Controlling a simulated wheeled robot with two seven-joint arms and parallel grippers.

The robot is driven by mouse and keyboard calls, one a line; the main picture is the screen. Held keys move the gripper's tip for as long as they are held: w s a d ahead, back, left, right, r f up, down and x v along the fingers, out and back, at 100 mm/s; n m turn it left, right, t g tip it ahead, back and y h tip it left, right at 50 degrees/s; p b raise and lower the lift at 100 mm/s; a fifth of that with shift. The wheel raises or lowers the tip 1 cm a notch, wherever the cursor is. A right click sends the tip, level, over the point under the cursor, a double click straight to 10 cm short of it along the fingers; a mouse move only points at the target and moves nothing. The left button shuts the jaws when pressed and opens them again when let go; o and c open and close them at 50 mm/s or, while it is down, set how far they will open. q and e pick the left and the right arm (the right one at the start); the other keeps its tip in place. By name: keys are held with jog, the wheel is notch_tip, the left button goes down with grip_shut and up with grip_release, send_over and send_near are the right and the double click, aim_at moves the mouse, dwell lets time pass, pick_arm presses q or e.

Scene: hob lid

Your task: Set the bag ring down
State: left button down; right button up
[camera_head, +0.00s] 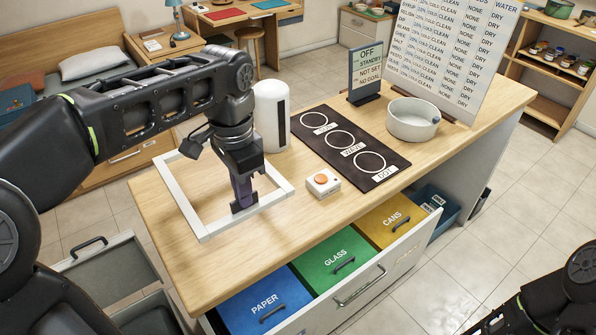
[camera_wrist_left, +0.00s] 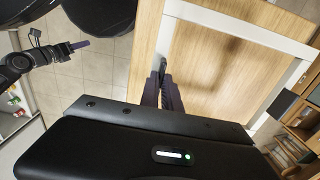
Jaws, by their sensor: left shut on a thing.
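The bag ring, a white square frame (camera_head: 185,208), is level over the left end of the wooden counter, its far-left corner at the counter's edge. My left gripper (camera_head: 243,205) points down and is shut on the ring's near side bar. Whether the ring touches the wood or hangs just above it, I cannot tell. In the left wrist view, the ring (camera_wrist_left: 240,30) spreads over the wood beyond my left fingers (camera_wrist_left: 163,90). My right gripper (camera_wrist_left: 78,45) shows small at the upper left there; its opening is unclear.
A white cylinder (camera_head: 271,115) stands just behind the ring. An orange-button box (camera_head: 323,183), a dark mat (camera_head: 345,150) and a white bowl (camera_head: 413,120) lie to the right.

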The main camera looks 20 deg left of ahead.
aim_at(246, 214)
pick_arm(q)
jog(key=shift+f, duration=3.1)
jog(key=shift+f+p, duration=0.3)
jog(key=shift+f, duration=1.6)
jog(key=c, duration=2)
grip_release()
jog(key=shift+f, duration=0.2)
jog(key=o, duration=0.4)
jog(key=shift+r, duration=0.1)
notch_tip(246, 214, up, 12)
jog(key=shift+s+r, duration=0.1)
jog(key=shift+r, duration=0.05)
